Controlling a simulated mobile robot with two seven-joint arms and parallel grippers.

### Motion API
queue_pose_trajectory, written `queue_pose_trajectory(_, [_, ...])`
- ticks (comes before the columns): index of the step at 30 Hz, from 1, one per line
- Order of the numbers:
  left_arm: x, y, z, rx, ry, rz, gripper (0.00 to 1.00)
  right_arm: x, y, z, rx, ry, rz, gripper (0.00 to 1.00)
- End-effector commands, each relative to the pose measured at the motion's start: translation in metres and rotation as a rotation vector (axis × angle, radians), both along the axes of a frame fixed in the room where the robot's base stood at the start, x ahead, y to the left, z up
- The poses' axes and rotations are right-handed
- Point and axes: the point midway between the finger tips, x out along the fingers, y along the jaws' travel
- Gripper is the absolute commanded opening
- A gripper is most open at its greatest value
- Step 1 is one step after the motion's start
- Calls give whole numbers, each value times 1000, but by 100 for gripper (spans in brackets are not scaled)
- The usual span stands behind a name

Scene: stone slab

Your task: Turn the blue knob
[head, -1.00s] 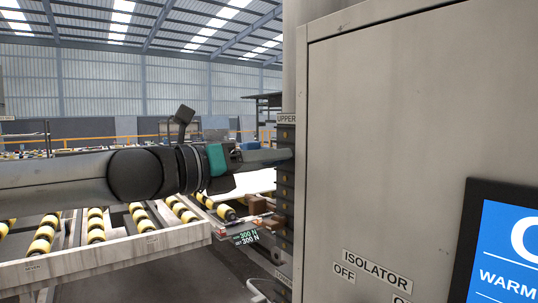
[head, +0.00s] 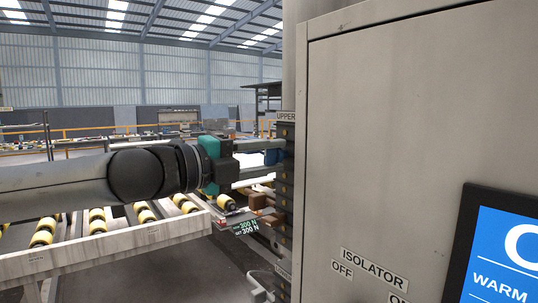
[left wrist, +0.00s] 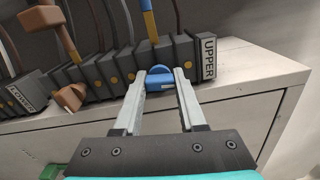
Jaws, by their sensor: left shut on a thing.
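The blue knob (left wrist: 160,82) sits on the row of black blocks near the UPPER label in the left wrist view. Its rounded top shows between the two fingers. My left gripper (left wrist: 164,74) is shut on it, one finger on each side. In the head view, my left gripper (head: 279,155) reaches in from the left to the block stack (head: 284,190) at the cabinet's edge, one finger above the other. A bit of blue (head: 271,157) shows between those fingers. My right gripper is not in view.
An orange-brown knob (left wrist: 70,97) sits toward the LOWER label (left wrist: 21,98) on the same blocks. A tall grey cabinet (head: 390,120) with a blue screen (head: 505,255) fills the right. A roller conveyor (head: 120,252) lies below my left arm.

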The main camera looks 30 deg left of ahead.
Motion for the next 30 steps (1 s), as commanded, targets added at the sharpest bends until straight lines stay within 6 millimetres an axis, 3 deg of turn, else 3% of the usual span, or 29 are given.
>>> queue_pose_trajectory(30, [0, 0, 3, -892, 367, -4, 0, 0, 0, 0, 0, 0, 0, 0])
